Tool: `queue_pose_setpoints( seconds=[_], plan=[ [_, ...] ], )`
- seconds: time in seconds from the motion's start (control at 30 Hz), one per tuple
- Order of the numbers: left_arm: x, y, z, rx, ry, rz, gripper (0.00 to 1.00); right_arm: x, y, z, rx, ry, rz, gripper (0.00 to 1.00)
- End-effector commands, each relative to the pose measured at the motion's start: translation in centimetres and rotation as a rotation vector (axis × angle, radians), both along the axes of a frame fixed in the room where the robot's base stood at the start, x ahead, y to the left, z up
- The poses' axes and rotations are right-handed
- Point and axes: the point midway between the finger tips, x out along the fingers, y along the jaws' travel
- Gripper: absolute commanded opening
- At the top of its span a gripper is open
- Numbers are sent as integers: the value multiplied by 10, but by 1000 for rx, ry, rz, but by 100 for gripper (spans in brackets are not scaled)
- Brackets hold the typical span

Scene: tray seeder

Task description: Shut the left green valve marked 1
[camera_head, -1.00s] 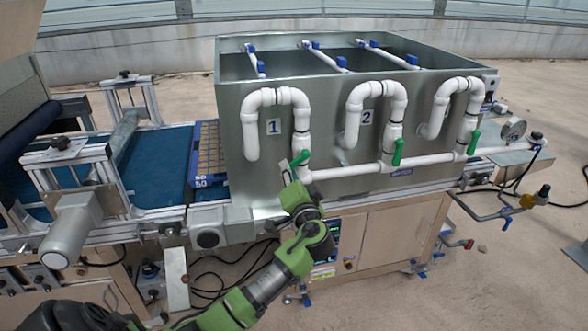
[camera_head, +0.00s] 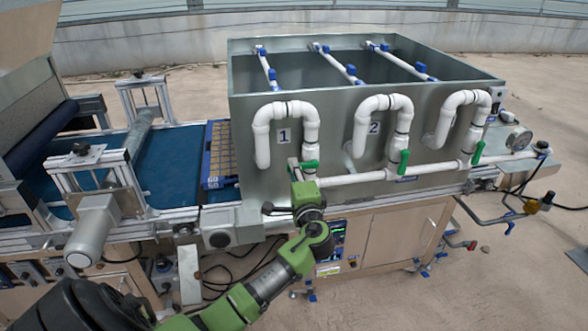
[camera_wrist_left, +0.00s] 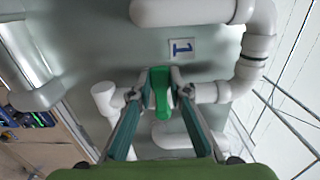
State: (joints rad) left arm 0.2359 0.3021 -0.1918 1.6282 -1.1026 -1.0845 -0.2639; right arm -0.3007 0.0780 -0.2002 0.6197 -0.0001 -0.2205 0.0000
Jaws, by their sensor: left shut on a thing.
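The left green valve (camera_head: 309,164) sits on the white pipe below the plate marked 1 (camera_head: 283,136). Its handle lies nearly level, crosswise to the upright pipe. My left gripper (camera_head: 296,170) is at this handle, in front of the tank wall. In the left wrist view the green handle (camera_wrist_left: 161,97) is between the two fingers of my left gripper (camera_wrist_left: 161,76), which are shut on it. The plate marked 1 (camera_wrist_left: 181,48) shows sideways there. The fingers are small and partly hidden in the head view. My right gripper is not in view.
Two other green valves (camera_head: 403,161) (camera_head: 478,152) sit further right on the pipework, their handles roughly upright. The metal tank (camera_head: 340,103) stands behind the pipes. A blue conveyor belt (camera_head: 165,160) is at the left. Loose black cables hang below the bench.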

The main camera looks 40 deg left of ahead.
Motion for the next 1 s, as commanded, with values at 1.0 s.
queue_pose_setpoints(
  seconds=[1.0],
  plan=[
    [-5,-8,0,7,10,-2,34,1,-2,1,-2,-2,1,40]
  ],
)
